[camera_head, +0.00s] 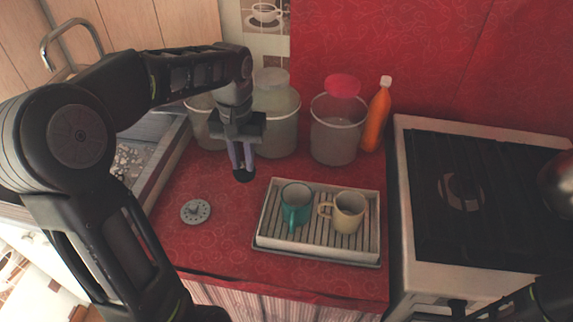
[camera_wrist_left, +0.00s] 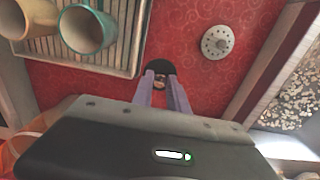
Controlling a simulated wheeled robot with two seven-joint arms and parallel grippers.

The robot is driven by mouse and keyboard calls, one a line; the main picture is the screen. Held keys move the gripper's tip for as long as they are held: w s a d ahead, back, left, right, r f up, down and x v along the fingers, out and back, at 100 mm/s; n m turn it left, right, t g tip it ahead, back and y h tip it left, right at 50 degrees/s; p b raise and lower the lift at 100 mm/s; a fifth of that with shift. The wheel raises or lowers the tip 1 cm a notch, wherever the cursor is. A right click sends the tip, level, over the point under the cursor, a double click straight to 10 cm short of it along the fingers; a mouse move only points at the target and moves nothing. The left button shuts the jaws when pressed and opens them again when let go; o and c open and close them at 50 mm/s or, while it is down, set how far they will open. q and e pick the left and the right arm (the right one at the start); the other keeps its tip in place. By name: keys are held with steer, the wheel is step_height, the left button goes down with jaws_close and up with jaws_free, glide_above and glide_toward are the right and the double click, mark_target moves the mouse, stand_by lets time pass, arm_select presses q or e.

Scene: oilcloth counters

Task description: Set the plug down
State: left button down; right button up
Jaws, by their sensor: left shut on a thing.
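My left gripper (camera_head: 241,158) is shut on a small black round plug (camera_head: 243,176) and holds it over the red counter, left of the dish tray. In the left wrist view the plug (camera_wrist_left: 159,67) shows between and beyond the tips of the left gripper (camera_wrist_left: 160,82). The fingers hide part of it. I cannot tell how far it is above the cloth. Dark parts of my right arm show at the lower right of the head view; whether its jaws are open is unclear.
A grey disc with holes (camera_head: 196,211) lies on the red counter (camera_head: 222,248) at left. The ribbed tray (camera_head: 318,249) holds a teal mug (camera_head: 296,205) and a cream mug (camera_head: 348,213). Buckets (camera_head: 335,138) and an orange bottle (camera_head: 377,118) stand behind; a stove (camera_head: 440,275) is right.

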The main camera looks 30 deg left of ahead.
mark_target(244, 172)
arm_select(q)
steer(key=shift+s, duration=0.15)
steer(key=shift+f, duration=3.1)
steer(key=shift+f, duration=0.1)
steer(key=shift+f, duration=1.75)
steer(key=shift+f, duration=0.2)
steer(key=c, duration=1.3)
jaws_free()
steer(key=shift+r, duration=0.1)
